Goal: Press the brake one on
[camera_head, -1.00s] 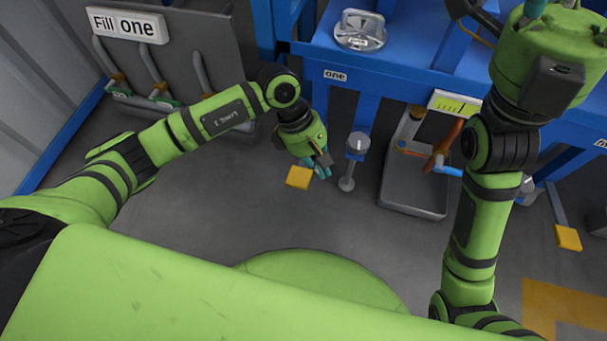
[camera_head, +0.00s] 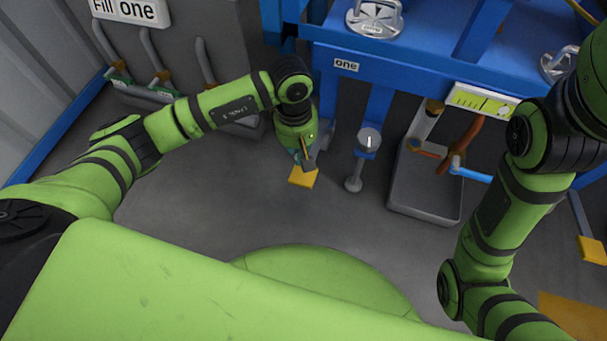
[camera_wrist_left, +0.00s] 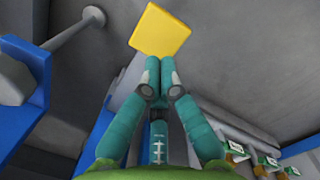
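The yellow brake pedal (camera_head: 302,179) lies low near the floor below the blue frame with the "one" label (camera_head: 346,65). In the left wrist view the yellow pedal (camera_wrist_left: 160,30) is a flat square just beyond my fingertips. My left gripper (camera_head: 306,163) points down over the pedal, its tips overlapping the pedal's upper edge in the head view. In the wrist view my left gripper (camera_wrist_left: 160,75) has its teal fingers together with nothing between them. I cannot tell whether they touch the pedal. My right gripper is out of view.
Another yellow pedal (camera_head: 592,250) is at the far right. The "Fill one" panel (camera_head: 130,10) is at left. The floor in front is clear.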

